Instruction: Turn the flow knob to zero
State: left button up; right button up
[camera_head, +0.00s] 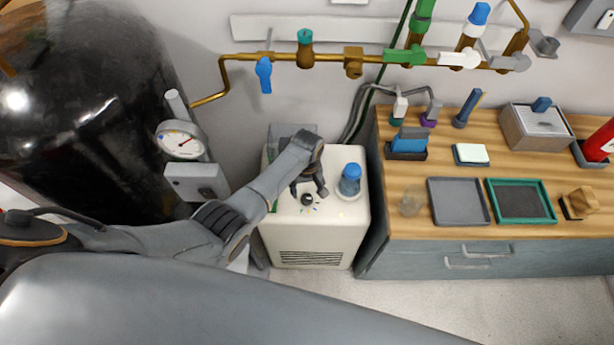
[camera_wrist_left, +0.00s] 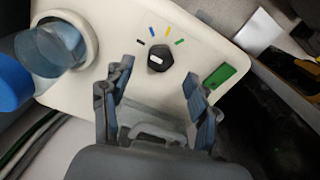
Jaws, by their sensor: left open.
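The flow knob (camera_head: 307,199) is a small black knob on the top of a cream-coloured cabinet (camera_head: 340,232). In the left wrist view the knob (camera_wrist_left: 160,58) has a white mark on it. Black, blue, yellow and green marks fan out beside it. My left gripper (camera_head: 309,190) is over the cabinet top, close to the knob. In the left wrist view its two fingers (camera_wrist_left: 150,97) are spread apart, with the knob ahead of the gap between them and nothing held. My right gripper is not in view.
A blue-capped clear container (camera_head: 349,180) stands on the cabinet, right of my left gripper. A green rectangle (camera_wrist_left: 219,76) lies on the cabinet top. A wooden bench (camera_head: 460,205) with trays is at right. Brass pipes with valves run along the wall above.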

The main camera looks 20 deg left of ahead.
aim_at(307, 199)
pick_arm(q)
notch_tip(307, 199, up, 8)
jog(key=shift+f, duration=0.25)
jog(key=shift+s+f, duration=0.1)
dwell(0.5)
